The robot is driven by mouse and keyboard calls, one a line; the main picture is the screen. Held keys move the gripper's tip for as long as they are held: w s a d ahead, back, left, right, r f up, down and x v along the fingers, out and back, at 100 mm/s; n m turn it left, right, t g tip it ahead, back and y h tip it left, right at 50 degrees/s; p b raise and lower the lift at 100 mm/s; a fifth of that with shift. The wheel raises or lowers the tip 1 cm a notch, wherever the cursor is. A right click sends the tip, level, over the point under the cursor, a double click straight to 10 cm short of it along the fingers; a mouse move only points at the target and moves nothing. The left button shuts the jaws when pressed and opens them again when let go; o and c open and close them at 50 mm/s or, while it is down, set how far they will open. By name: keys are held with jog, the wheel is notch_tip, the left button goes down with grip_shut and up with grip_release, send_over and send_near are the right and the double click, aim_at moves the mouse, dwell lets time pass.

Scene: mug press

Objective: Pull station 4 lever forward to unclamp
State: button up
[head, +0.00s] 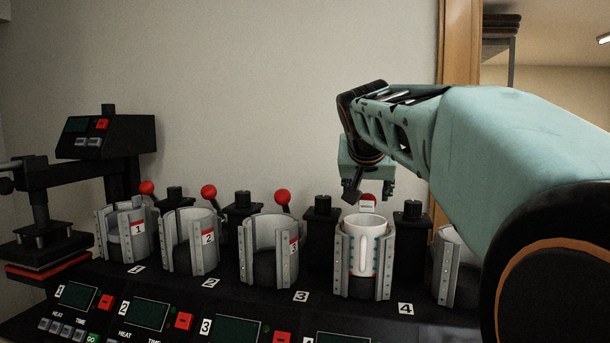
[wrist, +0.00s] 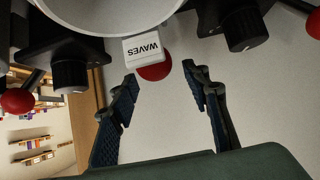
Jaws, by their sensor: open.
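The station 4 clamp (head: 384,265) holds a white mug (head: 364,234) with its handle facing the head camera; the mug's rim (wrist: 75,24) also shows in the wrist view. Behind the mug is the station 4 lever's red ball (wrist: 155,71), partly covered by a white tag (wrist: 143,49) reading "WAVES". In the head view only the top of this ball (head: 368,196) shows above the tag. My gripper (head: 369,190) is open and points down just above and behind the mug. In the wrist view the ball lies just beyond and between the fingertips (wrist: 160,80), apparently not gripped.
Empty clamps 1 (head: 112,236), 2 (head: 190,240) and 3 (head: 270,250) stand left, with red-balled levers behind. Black knob posts (head: 323,228) and (head: 413,225) flank station 4. Another clamp (head: 452,268) is partly hidden by my arm. A wall (head: 230,90) stands behind.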

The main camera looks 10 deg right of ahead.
jog(key=r+p, duration=0.1)
jog(key=r, duration=0.1)
jog(key=s+r+p, duration=0.1)
jog(key=r+p, duration=0.1)
jog(key=r, duration=0.1)
jog(key=shift+s+a+r, duration=0.2)
jog(key=shift+a+r, duration=0.1)
jog(key=shift+r, duration=0.05)
jog(key=v, duration=0.6)
jog(key=shift+p, duration=0.45)
